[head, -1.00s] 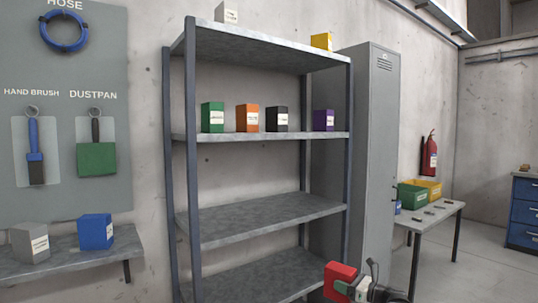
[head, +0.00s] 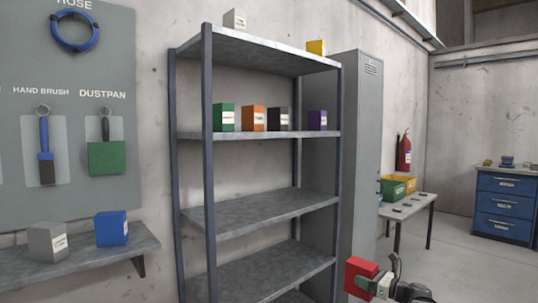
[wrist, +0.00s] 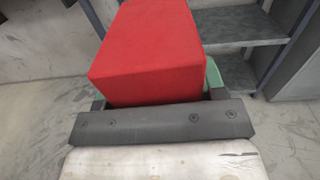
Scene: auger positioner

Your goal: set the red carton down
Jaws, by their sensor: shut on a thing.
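The red carton (head: 360,276) is at the lower right of the head view, in front of the shelf rack's right side. It fills the upper middle of the wrist view (wrist: 148,50). My gripper (head: 372,285) is shut on the carton and holds it up in the air, clear of any surface. In the wrist view, a green finger pad (wrist: 214,76) shows at the carton's right side. The carton's far side and the other finger's contact are hidden.
The shelf rack (head: 262,212) has two bare lower shelves. Green (head: 224,118), orange (head: 253,118), black (head: 278,119) and purple (head: 317,120) cartons stand on its second shelf. A wall ledge (head: 80,258) at left holds grey and blue cartons. A locker (head: 362,150) stands right of the rack.

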